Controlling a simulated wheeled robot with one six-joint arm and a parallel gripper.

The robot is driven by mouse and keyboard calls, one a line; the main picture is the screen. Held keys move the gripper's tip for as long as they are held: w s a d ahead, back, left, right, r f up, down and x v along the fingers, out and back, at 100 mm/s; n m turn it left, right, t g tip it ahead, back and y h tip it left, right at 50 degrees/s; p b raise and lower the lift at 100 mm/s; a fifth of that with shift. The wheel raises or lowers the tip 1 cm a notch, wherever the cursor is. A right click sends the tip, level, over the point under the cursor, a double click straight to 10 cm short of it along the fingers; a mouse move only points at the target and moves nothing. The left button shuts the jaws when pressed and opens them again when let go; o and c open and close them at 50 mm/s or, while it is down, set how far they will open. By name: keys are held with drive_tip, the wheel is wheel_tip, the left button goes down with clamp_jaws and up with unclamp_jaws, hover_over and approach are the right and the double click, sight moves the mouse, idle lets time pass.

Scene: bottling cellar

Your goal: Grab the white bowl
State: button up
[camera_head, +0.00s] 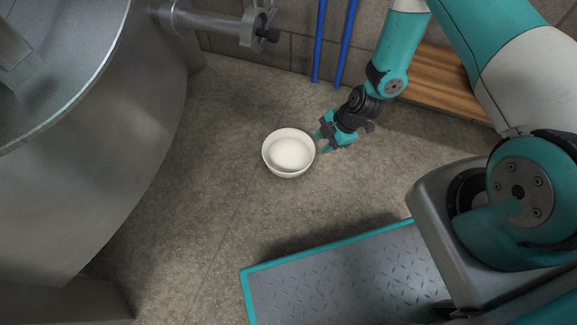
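The white bowl (289,154) stands upright on the grey stone floor, near the middle of the head view. Its inside looks empty. My gripper (321,142) is just to the right of the bowl, close to its right rim. Its two teal fingers are spread apart with nothing visible between them, and they point left toward the bowl. I cannot tell whether a fingertip touches the rim.
A large steel tank (150,130) with a valve (255,28) fills the left side. Two blue pipes (319,40) run down the tiled wall behind. A wooden board (440,85) lies at the back right. The floor left and front of the bowl is clear.

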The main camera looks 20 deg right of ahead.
wheel_tip(320, 180, down, 4)
drive_tip(key=b, duration=0.7)
hover_over(301, 172)
drive_tip(key=s+d, duration=0.1)
drive_tip(key=d, duration=0.1)
wheel_tip(301, 172, down, 9)
drive_tip(key=shift+f, duration=0.15)
drive_tip(key=shift+w+a+f+b, duration=0.1)
drive_tip(key=shift+a+f+b, duration=0.2)
drive_tip(key=shift+f, duration=0.1)
drive_tip(key=b+x, duration=0.4)
drive_tip(key=shift+w+d+f, duration=0.15)
drive_tip(key=shift+w+f, duration=0.05)
drive_tip(key=shift+f, duration=0.1)
drive_tip(key=shift+w+a+f+b, duration=0.1)
drive_tip(key=shift+a+f+b, duration=0.2)
drive_tip(key=shift+b, duration=0.05)
drive_tip(key=shift+r, duration=0.1)
clamp_jaws()
